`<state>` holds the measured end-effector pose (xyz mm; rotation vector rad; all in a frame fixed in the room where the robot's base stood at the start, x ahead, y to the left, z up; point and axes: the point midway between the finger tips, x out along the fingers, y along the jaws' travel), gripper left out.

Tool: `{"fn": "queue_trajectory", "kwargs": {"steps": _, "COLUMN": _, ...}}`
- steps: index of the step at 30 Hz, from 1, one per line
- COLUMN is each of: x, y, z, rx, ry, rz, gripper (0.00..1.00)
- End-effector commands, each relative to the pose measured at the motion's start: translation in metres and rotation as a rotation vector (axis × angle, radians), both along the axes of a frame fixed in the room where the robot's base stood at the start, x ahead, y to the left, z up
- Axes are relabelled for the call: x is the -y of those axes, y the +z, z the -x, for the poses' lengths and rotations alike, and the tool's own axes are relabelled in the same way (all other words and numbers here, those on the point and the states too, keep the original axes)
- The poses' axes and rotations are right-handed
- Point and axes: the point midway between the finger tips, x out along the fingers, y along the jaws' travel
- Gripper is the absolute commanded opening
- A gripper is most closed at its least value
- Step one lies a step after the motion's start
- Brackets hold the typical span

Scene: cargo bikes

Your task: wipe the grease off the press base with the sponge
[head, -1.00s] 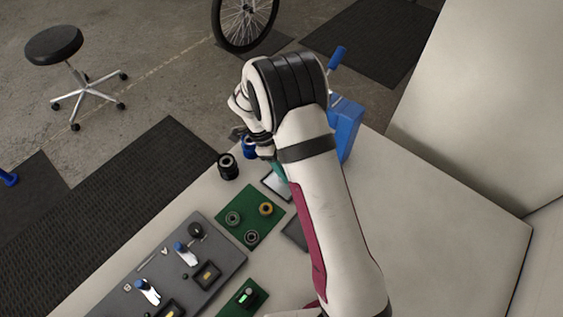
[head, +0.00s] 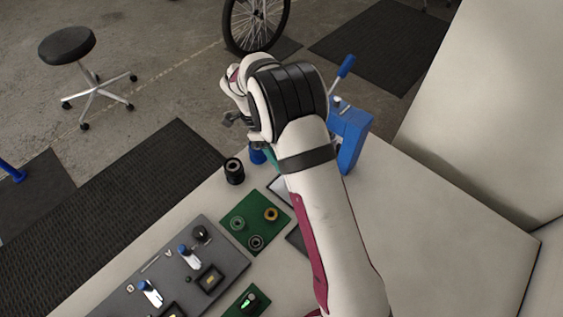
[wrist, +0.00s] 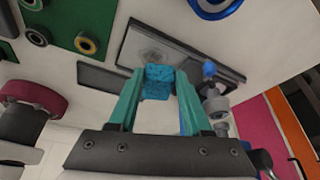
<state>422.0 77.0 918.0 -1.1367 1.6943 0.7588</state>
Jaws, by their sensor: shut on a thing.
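In the wrist view my gripper (wrist: 158,98) is shut on a blue speckled sponge (wrist: 158,80) between its teal fingers. I cannot tell whether the sponge touches the plate. In the head view the blue press (head: 350,130) stands right of my wrist.
A green mat (head: 240,222) holds several rings, beside a grey fixture board (head: 225,250). The bench right of my arm is clear.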

Motion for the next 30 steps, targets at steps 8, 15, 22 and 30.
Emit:
{"fn": "queue_trajectory", "kwargs": {"steps": 8, "x": 0.001, "y": 0.019, "z": 0.001, "rx": -0.002, "ry": -0.001, "rz": 0.001, "gripper": 0.0}}
{"fn": "queue_trajectory", "kwargs": {"steps": 15, "x": 0.001, "y": 0.02, "z": 0.001, "rx": -0.003, "ry": -0.002, "rz": 0.002, "gripper": 0.0}}
{"fn": "queue_trajectory", "kwargs": {"steps": 22, "x": 0.001, "y": 0.045, "z": 0.001, "rx": -0.002, "ry": -0.002, "rz": 0.0, "gripper": 0.0}}
{"fn": "queue_trajectory", "kwargs": {"steps": 30, "x": 0.001, "y": 0.048, "z": 0.001, "rx": -0.003, "ry": -0.002, "rz": 0.001, "gripper": 0.0}}
